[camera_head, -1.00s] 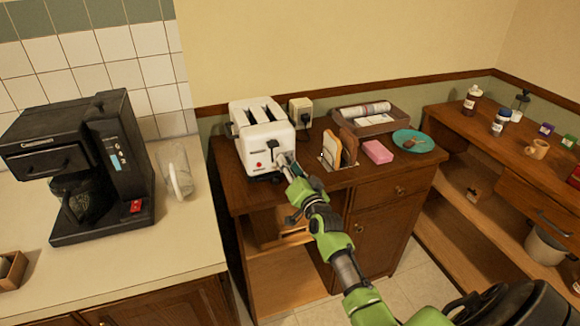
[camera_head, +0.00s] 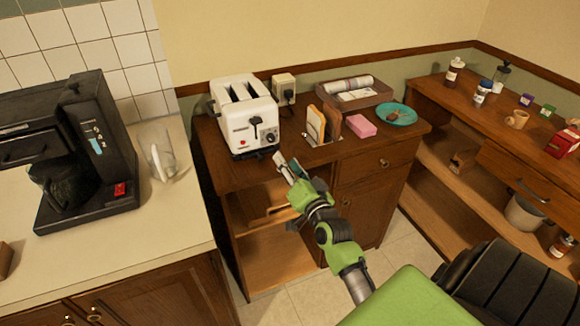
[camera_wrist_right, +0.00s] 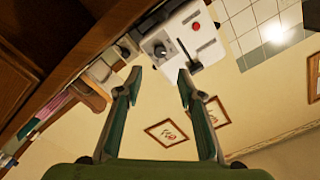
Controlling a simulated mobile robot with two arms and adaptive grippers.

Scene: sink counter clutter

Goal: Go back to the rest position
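My right gripper (camera_head: 287,170) is in front of the wooden cabinet, just below and right of the white toaster (camera_head: 245,118). In the right wrist view its two fingers (camera_wrist_right: 158,82) are spread apart with nothing between them. The toaster (camera_wrist_right: 192,38) shows beyond the fingertips in that view, with its dial, lever and red button; the fingers look clear of it. The toaster stands upright on the cabinet top. My left gripper is in neither current view.
Bread slices in a rack (camera_head: 317,124), a pink block (camera_head: 360,126), a teal plate (camera_head: 397,114) and a tray (camera_head: 350,92) stand right of the toaster. A coffee maker (camera_head: 95,150) and a tilted glass (camera_head: 162,160) are on the left counter. Floor (camera_head: 330,295) shows below.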

